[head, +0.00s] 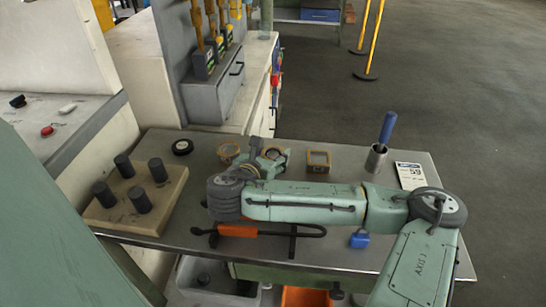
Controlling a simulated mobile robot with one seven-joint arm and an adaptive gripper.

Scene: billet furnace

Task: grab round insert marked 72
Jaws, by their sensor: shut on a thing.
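My gripper (272,160) is low over the metal table, reaching away from me, and is partly hidden by its own wrist. It is shut on what looks like a round copper-coloured insert (276,152), of which only part shows. Another round insert (228,152) lies on the table just left of my gripper. A squarish copper-coloured insert (318,160) lies to the right, apart from my gripper. No number can be read on any of the inserts, so I cannot tell which is marked 72.
A grey cabinet stands behind.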

